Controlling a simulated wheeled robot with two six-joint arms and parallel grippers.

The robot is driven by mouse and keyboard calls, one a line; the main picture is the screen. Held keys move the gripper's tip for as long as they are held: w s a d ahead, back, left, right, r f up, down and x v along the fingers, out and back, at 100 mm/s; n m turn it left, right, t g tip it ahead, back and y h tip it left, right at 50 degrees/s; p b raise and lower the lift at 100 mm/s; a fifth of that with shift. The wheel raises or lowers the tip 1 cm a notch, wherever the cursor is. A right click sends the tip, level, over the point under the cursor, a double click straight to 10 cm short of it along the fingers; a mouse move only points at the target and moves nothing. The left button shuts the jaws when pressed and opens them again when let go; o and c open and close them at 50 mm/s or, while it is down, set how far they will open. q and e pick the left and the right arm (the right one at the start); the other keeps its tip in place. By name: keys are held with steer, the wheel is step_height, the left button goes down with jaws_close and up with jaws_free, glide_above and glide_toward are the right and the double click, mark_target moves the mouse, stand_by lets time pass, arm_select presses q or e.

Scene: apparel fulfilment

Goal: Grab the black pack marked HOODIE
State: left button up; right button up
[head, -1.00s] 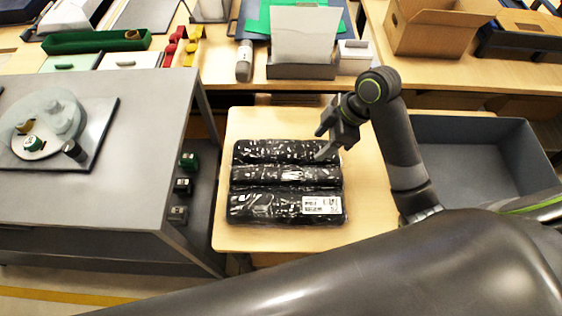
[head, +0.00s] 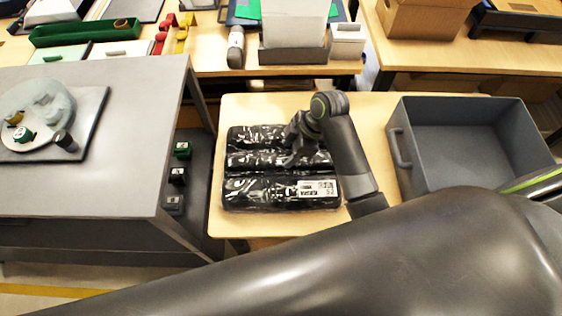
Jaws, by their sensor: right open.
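A black pack in shiny clear plastic (head: 262,188) lies on the light wooden table, with a white label (head: 316,188) at its right front. It looks like three long folds or rolls side by side; the label's print is too small to read. My right gripper (head: 290,153) is open over the right part of the pack, its fingers pointing down and left. I cannot tell whether the fingers touch the plastic. The wrist and forearm hide the pack's back right corner. My left gripper is not in view.
A grey bin (head: 470,150) stands right of the pack, empty where seen. A grey bench (head: 110,140) with a round dish is at the left. Small dark blocks (head: 177,177) sit on its lower shelf. The wooden table (head: 240,110) is bare around the pack.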

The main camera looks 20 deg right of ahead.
mark_target(281, 158)
steer(key=shift+x, duration=1.8)
steer(key=shift+w+a+r, duration=0.1)
steer(key=shift+a+r, duration=0.05)
jaws_close()
